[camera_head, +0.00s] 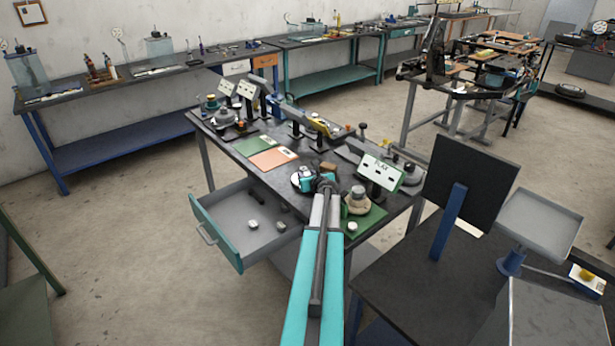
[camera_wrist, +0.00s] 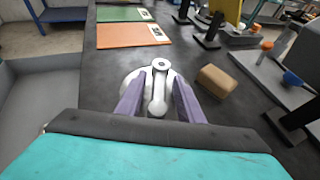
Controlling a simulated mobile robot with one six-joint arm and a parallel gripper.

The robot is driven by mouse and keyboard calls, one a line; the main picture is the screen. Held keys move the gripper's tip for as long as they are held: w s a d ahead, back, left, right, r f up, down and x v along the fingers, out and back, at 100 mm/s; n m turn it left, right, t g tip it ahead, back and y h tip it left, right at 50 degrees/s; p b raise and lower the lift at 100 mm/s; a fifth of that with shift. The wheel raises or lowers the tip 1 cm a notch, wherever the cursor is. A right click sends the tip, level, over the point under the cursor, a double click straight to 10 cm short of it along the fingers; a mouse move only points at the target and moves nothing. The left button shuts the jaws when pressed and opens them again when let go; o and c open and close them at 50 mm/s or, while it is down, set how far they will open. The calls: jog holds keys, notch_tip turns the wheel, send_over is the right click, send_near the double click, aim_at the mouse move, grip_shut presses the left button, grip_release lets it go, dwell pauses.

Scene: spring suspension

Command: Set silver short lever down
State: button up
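The silver short lever (camera_wrist: 158,92) shows in the wrist view, a narrow bar with a ring at its far end and a rounded near end. It lies over a pale round piece (camera_wrist: 127,82) on the dark workbench (camera_wrist: 107,62). My gripper (camera_wrist: 160,90) has its two purple fingers on either side of the lever, with visible gaps between fingers and lever. In the head view my gripper (camera_head: 325,186) is low over the bench's front edge. The lever cannot be made out there.
Green and orange sheets (camera_head: 272,158) lie left of my gripper. A brown block (camera_wrist: 216,81) sits close on the right. A labelled stand (camera_head: 380,172) and a green mat (camera_head: 362,220) are further right. An open drawer (camera_head: 218,232) juts out at front left.

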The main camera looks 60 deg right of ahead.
jog(key=shift+r, duration=0.15)
jog(key=shift+s+a, duration=0.1)
jog(key=shift+b+v, duration=0.4)
jog(key=shift+v, duration=0.85)
jog(key=shift+b+v, duration=0.65)
jog(key=shift+v, duration=1.7)
